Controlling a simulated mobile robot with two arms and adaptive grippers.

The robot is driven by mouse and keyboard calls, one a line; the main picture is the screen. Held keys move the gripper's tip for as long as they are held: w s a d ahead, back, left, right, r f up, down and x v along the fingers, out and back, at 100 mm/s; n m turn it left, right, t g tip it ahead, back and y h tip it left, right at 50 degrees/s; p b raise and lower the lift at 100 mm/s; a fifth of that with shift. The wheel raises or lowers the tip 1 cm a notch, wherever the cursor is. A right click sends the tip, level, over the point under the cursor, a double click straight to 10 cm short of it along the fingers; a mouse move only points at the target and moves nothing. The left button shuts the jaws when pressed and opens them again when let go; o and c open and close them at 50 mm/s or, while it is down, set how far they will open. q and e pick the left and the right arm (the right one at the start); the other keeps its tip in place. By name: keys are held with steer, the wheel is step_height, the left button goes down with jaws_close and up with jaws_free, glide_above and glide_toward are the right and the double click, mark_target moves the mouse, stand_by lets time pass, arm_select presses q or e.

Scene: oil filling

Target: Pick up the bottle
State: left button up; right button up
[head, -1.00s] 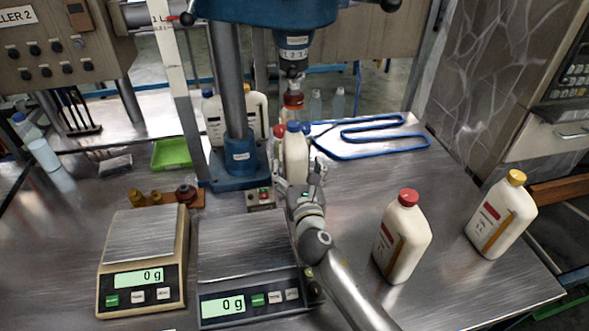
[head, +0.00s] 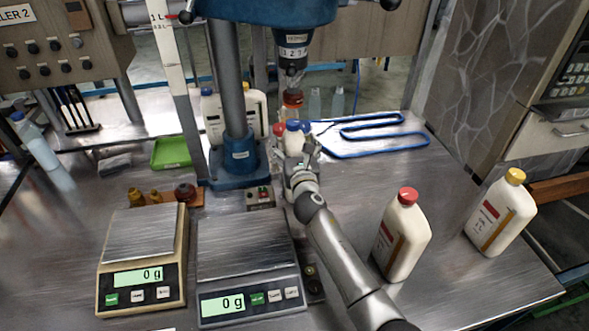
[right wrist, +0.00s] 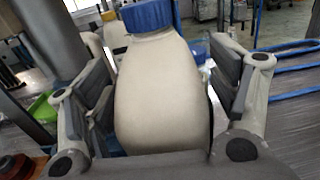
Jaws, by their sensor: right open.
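A cream bottle with a blue cap (head: 293,127) stands behind my right gripper (head: 300,163), beside the drill-like press. Its lower part is hidden by the gripper in the head view. In the right wrist view the bottle (right wrist: 162,95) fills the middle, between the two open fingers of my right gripper (right wrist: 160,100). A gap shows on its right side; on the left I cannot tell whether the finger touches it. A red-capped bottle (head: 401,240) and a yellow-capped bottle (head: 502,215) stand at the right of the table. My left gripper is not in view.
Two scales, a tan one (head: 143,240) and a grey one (head: 246,255), stand in front. The blue press (head: 238,160) stands close on the left of the bottle. A blue looped rack (head: 385,136) lies behind on the right. Table space right of my arm is partly clear.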

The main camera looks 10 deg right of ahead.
steer(key=shift+c, duration=0.4)
jaws_close()
steer(key=shift+r, duration=0.15)
